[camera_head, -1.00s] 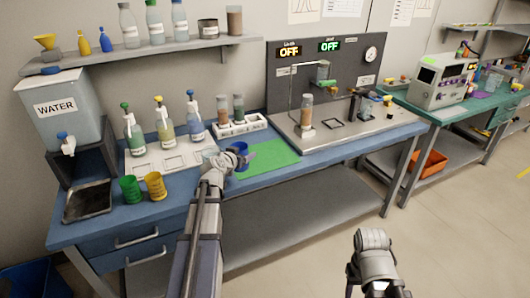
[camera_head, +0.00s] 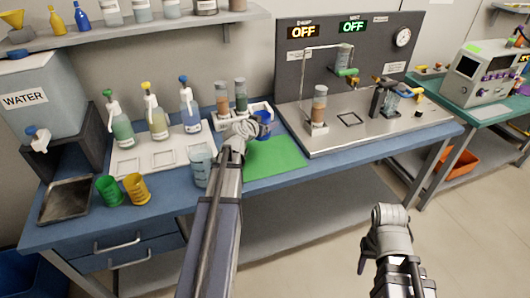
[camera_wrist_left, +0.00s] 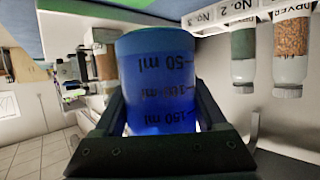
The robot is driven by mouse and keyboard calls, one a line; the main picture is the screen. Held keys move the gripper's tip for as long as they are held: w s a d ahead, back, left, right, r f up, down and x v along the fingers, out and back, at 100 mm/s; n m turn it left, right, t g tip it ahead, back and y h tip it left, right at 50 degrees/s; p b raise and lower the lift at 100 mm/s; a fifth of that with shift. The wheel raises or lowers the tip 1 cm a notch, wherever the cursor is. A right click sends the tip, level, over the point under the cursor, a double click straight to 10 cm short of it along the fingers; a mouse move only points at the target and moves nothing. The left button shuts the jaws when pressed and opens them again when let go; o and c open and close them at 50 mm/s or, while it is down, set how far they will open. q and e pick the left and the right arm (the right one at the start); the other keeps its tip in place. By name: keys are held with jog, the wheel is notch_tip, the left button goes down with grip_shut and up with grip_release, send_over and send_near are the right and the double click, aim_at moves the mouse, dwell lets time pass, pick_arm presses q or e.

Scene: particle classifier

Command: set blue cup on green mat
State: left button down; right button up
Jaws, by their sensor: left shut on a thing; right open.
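The blue cup (camera_head: 263,124) is held in my left gripper (camera_head: 251,129), at the back left of the green mat (camera_head: 272,160). In the left wrist view the blue cup (camera_wrist_left: 158,85) sits between the two dark fingers of the left gripper (camera_wrist_left: 160,130), with volume marks facing the camera. The head view does not settle whether the cup's base touches anything. The mat lies flat on the blue bench and its visible part is bare; my left arm covers its left edge. My right gripper (camera_head: 366,258) is open and empty, in front of the bench, away from the cup.
A clear beaker (camera_head: 202,167) stands just left of my left forearm. Green (camera_head: 109,190) and yellow (camera_head: 136,188) cups stand further left. A white rack (camera_head: 258,109) with vials is behind the blue cup. A metal machine platform (camera_head: 365,125) borders the mat on the right.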

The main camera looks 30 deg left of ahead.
pick_arm(q)
jog(key=shift+f+b, duration=4.9)
jog(key=shift+f, duration=0.05)
jog(key=shift+f, duration=0.1)
jog(key=shift+f, duration=0.15)
grip_release()
jog(key=shift+r, duration=0.4)
jog(key=p+v, duration=0.4)
jog(key=v, duration=0.8)
jog(key=shift+f+p, duration=0.15)
jog(key=shift+p, duration=0.15)
